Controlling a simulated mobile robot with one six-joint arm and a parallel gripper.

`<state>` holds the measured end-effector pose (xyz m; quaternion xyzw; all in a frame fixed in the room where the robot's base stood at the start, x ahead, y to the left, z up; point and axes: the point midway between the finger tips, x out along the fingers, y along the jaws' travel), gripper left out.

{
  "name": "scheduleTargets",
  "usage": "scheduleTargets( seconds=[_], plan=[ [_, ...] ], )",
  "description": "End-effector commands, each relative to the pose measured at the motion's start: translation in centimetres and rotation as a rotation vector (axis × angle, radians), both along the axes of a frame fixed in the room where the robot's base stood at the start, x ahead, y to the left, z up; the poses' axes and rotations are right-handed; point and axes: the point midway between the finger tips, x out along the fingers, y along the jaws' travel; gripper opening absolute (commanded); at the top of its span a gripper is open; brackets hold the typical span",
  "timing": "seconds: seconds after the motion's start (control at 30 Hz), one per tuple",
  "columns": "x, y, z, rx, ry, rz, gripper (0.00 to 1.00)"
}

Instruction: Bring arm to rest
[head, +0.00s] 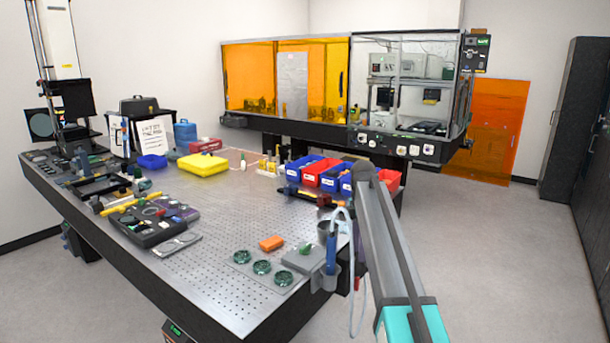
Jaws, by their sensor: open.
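My arm shows at the lower right of the head view as a long grey link with a teal part at its bottom end. It slants up and leftward to a dark rounded joint near the blue and red bins. I cannot make out my gripper or its fingers in this view. The perforated optical table (190,268) fills the left and middle, and my arm link passes in front of its right end.
Blue and red bins (322,175) stand behind the arm's upper end. Green round parts (262,267), an orange block (271,243) and a blue-handled tool (331,252) are near the table's right edge. A yellow case (202,164) lies farther back. Floor (480,250) at right is clear.

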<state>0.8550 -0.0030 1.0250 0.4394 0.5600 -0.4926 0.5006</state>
Motion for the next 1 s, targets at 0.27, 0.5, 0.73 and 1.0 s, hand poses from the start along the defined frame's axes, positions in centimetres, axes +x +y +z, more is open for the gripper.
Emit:
scheduleTargets(
  seconds=[0.27,0.5,0.73,1.0],
  plan=[
    [-3.1,0.1,-9.4,0.0,0.114,0.001,0.45],
    [-6.6,0.1,-16.7,0.001,0.198,0.0,0.45],
    [-10.4,0.2,-23.3,-0.005,0.265,-0.023,0.45],
    [-15.9,0.2,-30.5,-0.023,0.338,-0.08,0.45]
  ],
)
